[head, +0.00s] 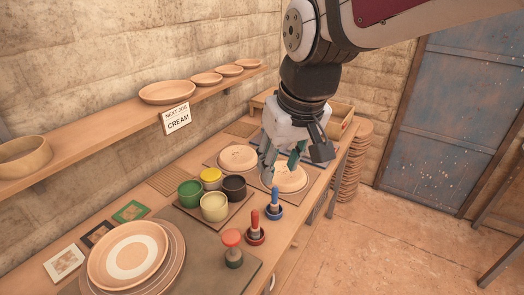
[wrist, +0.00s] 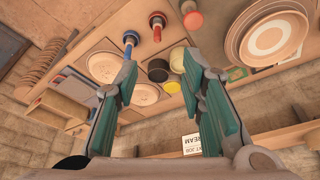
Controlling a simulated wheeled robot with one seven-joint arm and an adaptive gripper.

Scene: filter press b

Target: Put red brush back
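The red brush (head: 255,220) stands upright with its lower end at a dark red round base (head: 255,236) near the bench's front edge. In the wrist view the red brush (wrist: 156,32) shows near the top, beyond my fingertips. A blue brush (head: 275,197) stands in a similar blue base (head: 274,212) just behind it. My gripper (head: 280,170) is open and empty above the back part of the bench, behind both brushes. In the wrist view my gripper (wrist: 160,65) shows its fingers wide apart with nothing between them. The bristles are hidden.
A red-topped, green-based tool (head: 232,246) stands in front of the red brush. Paint pots (head: 214,206) share a tray to the left. Stacked plates (head: 128,255) lie front left; pale discs (head: 290,178) lie below my gripper. A sign (head: 177,118) reads "NEXT JOB CREAM".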

